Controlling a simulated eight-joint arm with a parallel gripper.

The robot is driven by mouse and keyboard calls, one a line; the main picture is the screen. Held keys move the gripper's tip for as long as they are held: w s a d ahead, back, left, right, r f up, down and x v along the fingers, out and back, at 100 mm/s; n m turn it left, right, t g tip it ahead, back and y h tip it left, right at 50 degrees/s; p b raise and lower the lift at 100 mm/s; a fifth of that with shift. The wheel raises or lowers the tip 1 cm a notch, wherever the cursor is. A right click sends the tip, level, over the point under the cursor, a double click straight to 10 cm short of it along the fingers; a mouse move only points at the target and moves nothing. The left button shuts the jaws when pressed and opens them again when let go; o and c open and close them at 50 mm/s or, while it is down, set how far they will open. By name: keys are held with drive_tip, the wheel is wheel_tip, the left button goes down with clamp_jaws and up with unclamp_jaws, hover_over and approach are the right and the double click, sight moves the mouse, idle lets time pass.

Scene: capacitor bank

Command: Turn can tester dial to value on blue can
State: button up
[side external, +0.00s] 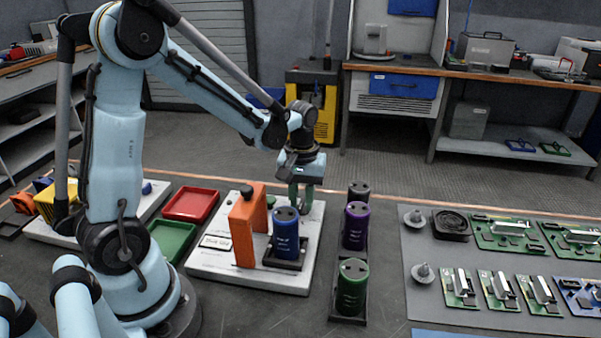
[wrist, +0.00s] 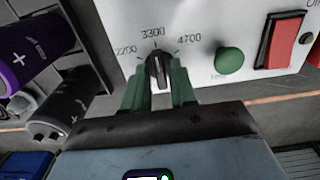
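The blue can (side external: 286,238) stands upright in a dark holder on the white can tester (side external: 225,262), beside an orange upright block (side external: 243,232). Its printed value is too small to read. In the wrist view the tester's dial (wrist: 158,70) is a black knob with marks 2200, 3300 and 4700. Its pointer looks to be toward 3300. My gripper (wrist: 159,84) has its green fingers close on both sides of the knob and appears shut on it. In the side view my gripper (side external: 306,190) is at the far edge of the tester, and the dial is hidden.
A green button (wrist: 229,61) and a red switch (wrist: 280,40) sit right of the dial in the wrist view. Purple (side external: 355,226) and green (side external: 352,287) cans stand in a rack right of the tester. Red (side external: 191,205) and green (side external: 172,239) trays lie left.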

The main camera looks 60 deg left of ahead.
sight(302, 203)
drive_tip(key=shift+o, duration=0.9)
drive_tip(key=shift+r, duration=0.1)
wheel_tip(302, 203, up, 12)
drive_tip(key=shift+f, duration=0.2)
drive_tip(key=shift+f, duration=5.95)
